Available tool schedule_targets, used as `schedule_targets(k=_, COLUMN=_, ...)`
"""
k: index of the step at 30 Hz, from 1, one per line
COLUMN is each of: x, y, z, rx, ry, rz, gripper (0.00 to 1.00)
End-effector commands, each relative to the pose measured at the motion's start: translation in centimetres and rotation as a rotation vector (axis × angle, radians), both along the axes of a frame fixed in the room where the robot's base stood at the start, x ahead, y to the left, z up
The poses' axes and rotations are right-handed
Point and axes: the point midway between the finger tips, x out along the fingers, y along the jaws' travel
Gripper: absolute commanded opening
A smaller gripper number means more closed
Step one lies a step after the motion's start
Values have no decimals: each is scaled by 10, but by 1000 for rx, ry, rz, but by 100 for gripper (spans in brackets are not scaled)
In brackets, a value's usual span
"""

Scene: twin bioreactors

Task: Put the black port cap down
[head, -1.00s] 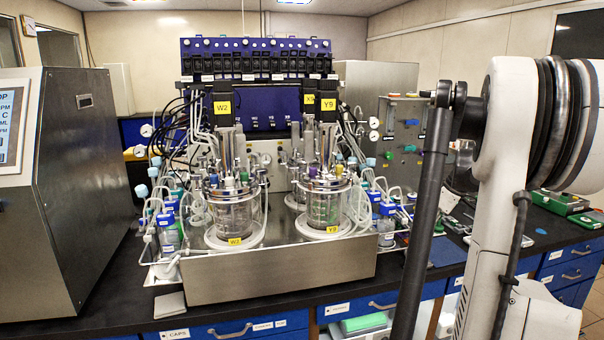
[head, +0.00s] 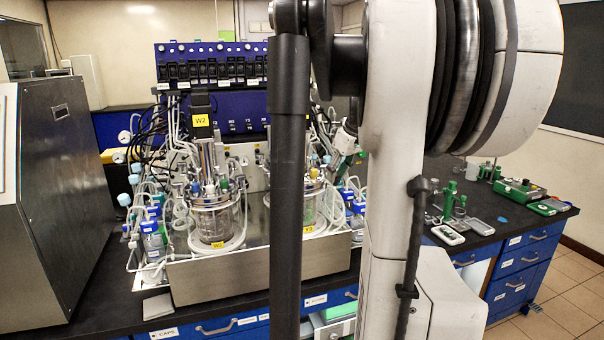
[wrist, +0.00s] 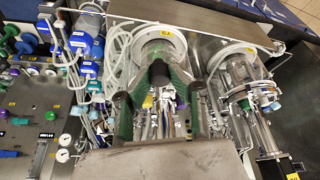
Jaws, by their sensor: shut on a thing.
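In the wrist view my gripper (wrist: 158,88) reaches in from the bottom edge, its fingers angled inward. A small dark piece (wrist: 158,72) sits between the fingers and looks like the black port cap; its outline blends with the dark finger parts. The gripper is shut on it, over the Y9 bioreactor (wrist: 166,47), whose label is upside down here. Whether the cap touches anything beneath is not clear. In the head view the Y9 bioreactor (head: 312,205) is partly covered by my arm, and I cannot make out the cap there.
The W2 bioreactor (head: 213,218) stands left of Y9 in a steel tray (head: 215,277). Tubing and blue-capped bottles (head: 152,240) crowd both sides. A steel cabinet (head: 65,190) stands at the left. The black bench (head: 95,315) has bare patches in front.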

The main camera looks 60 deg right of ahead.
Motion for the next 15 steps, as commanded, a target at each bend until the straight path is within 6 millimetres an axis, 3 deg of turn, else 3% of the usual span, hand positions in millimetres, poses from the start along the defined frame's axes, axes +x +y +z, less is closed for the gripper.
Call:
schedule_targets(k=9, x=73, y=-18, z=1, rx=0, ry=1, rz=4, gripper=5)
schedule_targets(k=15, x=108, y=-27, z=1, rx=0, ry=0, rz=2, gripper=5)
